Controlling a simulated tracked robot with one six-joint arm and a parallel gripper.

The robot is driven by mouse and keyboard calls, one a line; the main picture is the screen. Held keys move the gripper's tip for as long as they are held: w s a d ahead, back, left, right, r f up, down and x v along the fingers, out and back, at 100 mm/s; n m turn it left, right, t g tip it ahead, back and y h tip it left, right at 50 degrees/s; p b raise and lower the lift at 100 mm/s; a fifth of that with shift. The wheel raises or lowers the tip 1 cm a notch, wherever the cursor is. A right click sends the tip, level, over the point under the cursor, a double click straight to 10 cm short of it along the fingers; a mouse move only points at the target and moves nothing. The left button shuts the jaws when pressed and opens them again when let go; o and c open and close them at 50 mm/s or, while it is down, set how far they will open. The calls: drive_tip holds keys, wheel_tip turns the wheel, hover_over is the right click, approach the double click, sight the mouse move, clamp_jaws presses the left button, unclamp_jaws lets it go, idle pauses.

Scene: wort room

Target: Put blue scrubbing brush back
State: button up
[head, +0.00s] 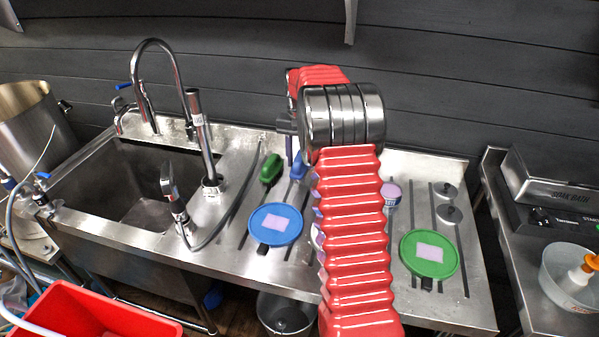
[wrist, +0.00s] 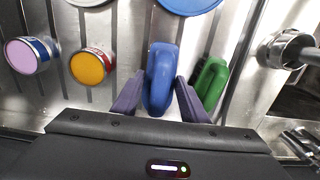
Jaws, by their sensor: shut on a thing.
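The blue scrubbing brush (wrist: 160,75) is between the two purple fingers of my gripper (wrist: 160,98) in the wrist view, and the gripper is shut on it. In the head view the blue brush (head: 299,168) shows just left of my red-sleeved arm, over the steel drainboard (head: 235,165). My arm hides most of the gripper there. I cannot tell whether the brush touches the drainboard. A green brush (head: 271,168) lies close to its left on the drainboard. The green brush (wrist: 210,78) is also near the right finger in the wrist view.
A blue round lid (head: 263,235) and a green round lid (head: 415,265) lie on the drainboard. A pink-topped tin (wrist: 20,56) and an orange-topped tin (wrist: 90,66) stand beside the gripper. The sink (head: 120,185) and tall tap (head: 205,130) are at the left.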

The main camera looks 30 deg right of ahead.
drive_tip(key=shift+f, duration=2.5)
drive_tip(key=o, duration=1.1)
drive_tip(key=shift+r, duration=0.1)
wheel_tip(320, 180, up, 11)
drive_tip(key=shift+r, duration=0.45)
